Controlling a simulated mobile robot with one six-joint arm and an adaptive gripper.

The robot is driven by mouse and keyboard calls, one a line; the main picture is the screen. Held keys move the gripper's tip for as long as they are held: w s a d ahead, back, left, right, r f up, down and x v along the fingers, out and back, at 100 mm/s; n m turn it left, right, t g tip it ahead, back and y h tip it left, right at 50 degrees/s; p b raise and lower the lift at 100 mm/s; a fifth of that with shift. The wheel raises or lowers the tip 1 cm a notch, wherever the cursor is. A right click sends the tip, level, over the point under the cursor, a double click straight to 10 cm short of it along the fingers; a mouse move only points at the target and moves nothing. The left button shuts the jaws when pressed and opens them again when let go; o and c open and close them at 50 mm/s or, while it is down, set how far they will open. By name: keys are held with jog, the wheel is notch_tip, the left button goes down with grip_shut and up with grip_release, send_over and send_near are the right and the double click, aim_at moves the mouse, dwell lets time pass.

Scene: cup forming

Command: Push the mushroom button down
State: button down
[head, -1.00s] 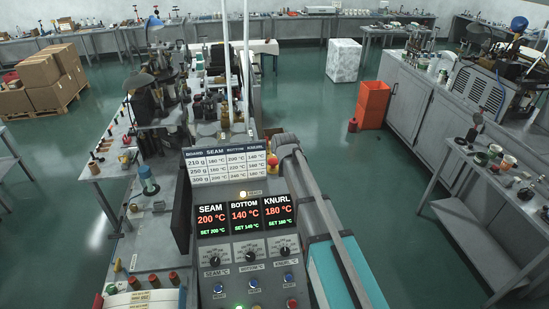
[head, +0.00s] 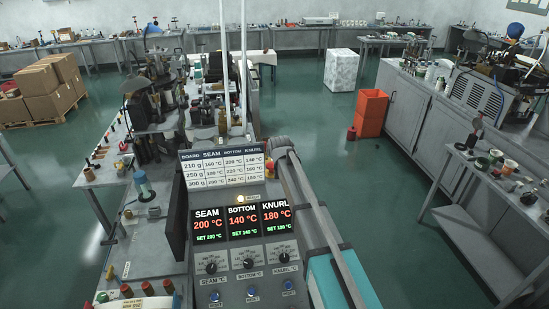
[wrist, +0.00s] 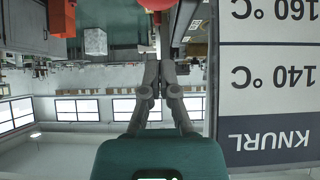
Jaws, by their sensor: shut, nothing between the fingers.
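The mushroom button is a red dome (head: 270,161) on a yellow body, at the right edge of the temperature chart. My arm partly covers it in the head view. In the wrist view, which is upside down, the red dome (wrist: 155,4) is cut off by the top edge. My gripper (wrist: 158,58) is shut and empty, with its fingers together. It sits close to the button, beside the chart. In the head view my gripper's fingertips are hidden behind my wrist. I cannot tell whether they touch the button.
The chart board (head: 222,168) stands beside my gripper, and fills the right of the wrist view (wrist: 268,88). Below it are the red displays (head: 242,220) and dials (head: 247,263) of the control panel.

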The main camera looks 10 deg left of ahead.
aim_at(272, 166)
jog(key=b+x, duration=0.2)
jog(key=x, duration=0.1)
jog(key=shift+f, duration=0.2)
jog(key=shift+f+b, duration=1.6)
jog(key=shift+f, duration=0.1)
jog(key=shift+f+b, duration=0.75)
jog(key=shift+b, duration=0.05)
jog(key=shift+s+f+b, duration=0.1)
jog(key=shift+f+b, duration=0.2)
jog(key=shift+b, duration=0.1)
jog(key=shift+s, duration=0.1)
jog(key=shift+d, duration=0.1)
